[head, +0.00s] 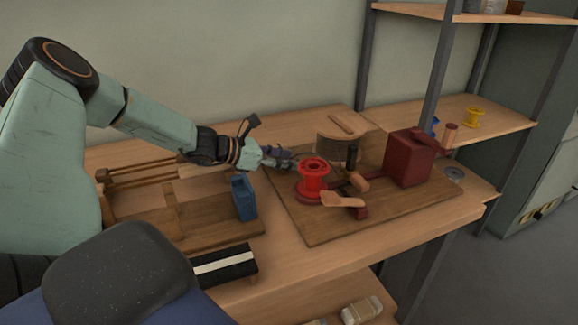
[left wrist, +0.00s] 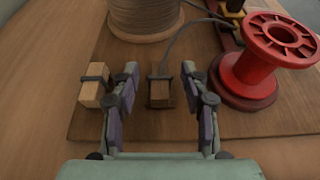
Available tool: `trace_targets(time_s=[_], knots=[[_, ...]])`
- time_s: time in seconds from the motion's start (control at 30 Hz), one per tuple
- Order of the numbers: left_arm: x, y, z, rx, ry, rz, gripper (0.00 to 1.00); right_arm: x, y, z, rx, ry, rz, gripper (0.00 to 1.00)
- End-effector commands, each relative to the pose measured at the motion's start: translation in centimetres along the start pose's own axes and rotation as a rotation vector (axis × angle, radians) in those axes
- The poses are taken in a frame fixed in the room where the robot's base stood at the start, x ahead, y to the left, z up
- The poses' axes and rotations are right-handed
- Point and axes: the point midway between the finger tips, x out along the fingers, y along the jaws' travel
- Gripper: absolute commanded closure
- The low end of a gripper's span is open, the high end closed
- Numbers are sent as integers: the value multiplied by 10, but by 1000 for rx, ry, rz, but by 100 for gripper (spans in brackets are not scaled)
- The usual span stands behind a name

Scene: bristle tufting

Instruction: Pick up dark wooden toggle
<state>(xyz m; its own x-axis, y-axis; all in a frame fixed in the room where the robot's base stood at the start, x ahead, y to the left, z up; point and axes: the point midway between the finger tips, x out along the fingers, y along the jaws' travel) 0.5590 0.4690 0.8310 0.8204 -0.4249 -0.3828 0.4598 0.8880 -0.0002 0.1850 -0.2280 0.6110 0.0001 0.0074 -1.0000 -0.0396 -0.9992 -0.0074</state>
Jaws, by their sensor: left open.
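A small dark brown wooden block, which looks like the dark wooden toggle (left wrist: 160,95), lies on the brown board in the left wrist view, with a dark band across it. My left gripper (left wrist: 161,80) is open, with one finger on each side of this block and a gap showing on both sides. A lighter wooden block (left wrist: 93,86) with a similar band lies just outside the left finger. In the head view my left gripper (head: 282,160) is low over the board's back left, and I cannot make out the toggle there. My right gripper is not in view.
A red spool (head: 314,176) stands close to the right of the gripper. A large wound spool (head: 335,148) stands behind it. A dark red box (head: 408,160) is farther right on the board (head: 310,232). A wooden frame with a blue block (head: 243,198) lies to the left.

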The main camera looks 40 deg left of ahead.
Motion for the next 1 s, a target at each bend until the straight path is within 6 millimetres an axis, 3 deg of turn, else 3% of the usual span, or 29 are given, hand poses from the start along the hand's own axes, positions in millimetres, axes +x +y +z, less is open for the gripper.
trace_targets(time_s=[0.1,0.6,0.87,1.0], knots=[[0,0,1,0,0,0,55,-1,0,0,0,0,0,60],[0,0,0,1,0,0,96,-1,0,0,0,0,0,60],[-2,0,3,1,0,0,96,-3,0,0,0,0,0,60],[-6,0,15,1,-2,1,96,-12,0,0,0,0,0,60]])
